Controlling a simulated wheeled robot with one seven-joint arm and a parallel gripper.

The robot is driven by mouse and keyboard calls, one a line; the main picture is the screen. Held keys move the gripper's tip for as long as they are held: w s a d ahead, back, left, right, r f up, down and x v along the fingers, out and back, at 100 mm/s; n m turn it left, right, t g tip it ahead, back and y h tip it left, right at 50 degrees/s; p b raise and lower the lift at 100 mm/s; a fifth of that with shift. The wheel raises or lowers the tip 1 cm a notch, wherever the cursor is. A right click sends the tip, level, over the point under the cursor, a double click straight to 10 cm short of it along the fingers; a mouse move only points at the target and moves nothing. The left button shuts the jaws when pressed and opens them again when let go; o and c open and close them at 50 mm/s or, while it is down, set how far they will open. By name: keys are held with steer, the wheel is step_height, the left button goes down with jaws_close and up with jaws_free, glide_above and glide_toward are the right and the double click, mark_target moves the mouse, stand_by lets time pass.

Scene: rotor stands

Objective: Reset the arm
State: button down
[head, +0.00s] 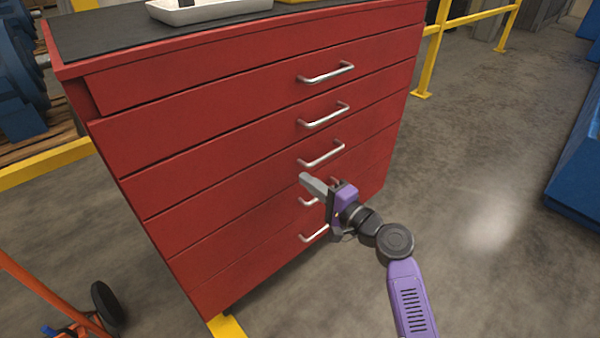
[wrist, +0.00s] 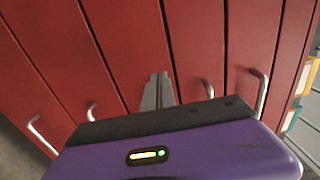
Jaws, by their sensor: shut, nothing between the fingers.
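My gripper (head: 305,180) is shut and empty, in front of the lower drawers of a red drawer cabinet (head: 190,150). Its grey fingers lie together in the wrist view (wrist: 158,78), pointing at the red drawer fronts (wrist: 200,40). I cannot tell whether the fingertips touch the cabinet. My purple arm reaches in from the lower right and hides part of one silver handle (head: 308,202). All the drawers look closed.
A white tray (head: 205,12) sits on the cabinet's dark top (head: 100,38). Yellow rails (head: 430,50) stand behind it. A blue object (head: 575,170) is at the right edge, an orange cart (head: 50,295) at lower left. The floor right of the cabinet is clear.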

steer(key=s+d+t+h, duration=0.2)
steer(key=s+d+h, duration=0.2)
steer(key=d, duration=0.5)
steer(key=s+d+f+n+t+h, duration=0.1)
steer(key=s+d+f+h, duration=0.15)
steer(key=s, duration=0.45)
steer(key=s+d+f+n+h, duration=0.1)
steer(key=s+d+n+h, duration=0.15)
steer(key=s, duration=0.45)
steer(key=s+a+r+n+g+h, duration=0.2)
steer(key=s+n, duration=0.5)
steer(key=s, duration=2.7)
step_height(320, 180, up, 21)
steer(key=p, duration=2)
steer(key=shift+d+g+p, duration=0.3)
steer(key=shift+g, duration=0.1)
